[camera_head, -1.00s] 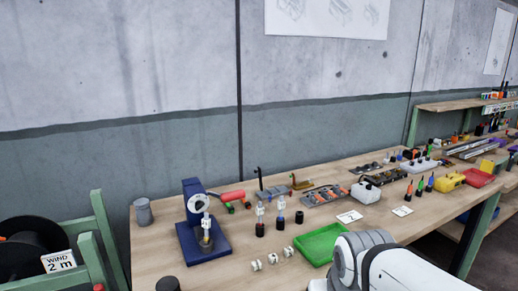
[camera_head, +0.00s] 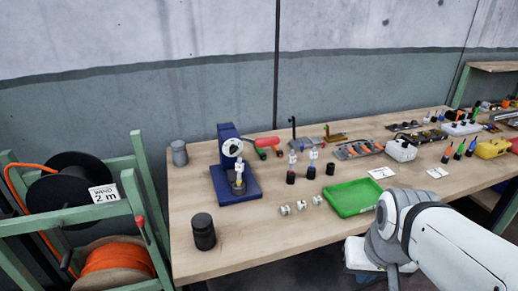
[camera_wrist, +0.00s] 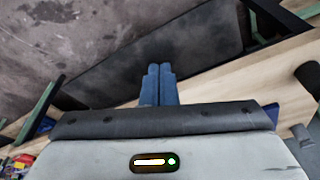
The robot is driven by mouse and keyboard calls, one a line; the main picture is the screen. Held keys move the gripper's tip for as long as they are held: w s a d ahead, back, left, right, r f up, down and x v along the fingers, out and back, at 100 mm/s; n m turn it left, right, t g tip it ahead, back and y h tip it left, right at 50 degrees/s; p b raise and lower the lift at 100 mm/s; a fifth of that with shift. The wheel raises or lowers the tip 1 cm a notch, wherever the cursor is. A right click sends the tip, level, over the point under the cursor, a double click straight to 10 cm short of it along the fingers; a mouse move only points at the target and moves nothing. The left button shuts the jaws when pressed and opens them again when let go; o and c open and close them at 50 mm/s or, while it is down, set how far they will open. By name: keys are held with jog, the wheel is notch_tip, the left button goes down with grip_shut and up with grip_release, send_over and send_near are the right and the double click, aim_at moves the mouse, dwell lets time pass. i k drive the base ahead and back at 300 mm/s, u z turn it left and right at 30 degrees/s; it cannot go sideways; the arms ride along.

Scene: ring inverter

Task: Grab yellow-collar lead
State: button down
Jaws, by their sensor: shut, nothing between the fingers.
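I cannot make out a lead with a yellow collar in either view. Orange cable (camera_head: 112,256) is wound on a spool in the green rack at the left, and an orange strand (camera_head: 28,166) loops over a black reel. My gripper (camera_wrist: 158,70) shows in the wrist view as two blue fingers pressed together, with nothing between them. It points toward a grey wall and a dark panel, away from any lead I can see. In the head view my white arm is at the lower right, and its fingers are not clearly visible.
The bench front is partly clear.

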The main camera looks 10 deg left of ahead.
aim_at(238, 166)
jog(key=z, duration=2.15)
jog(key=k, duration=1.35)
jog(key=u, duration=1.3)
jog(key=i, duration=0.95)
jog(key=u, duration=0.05)
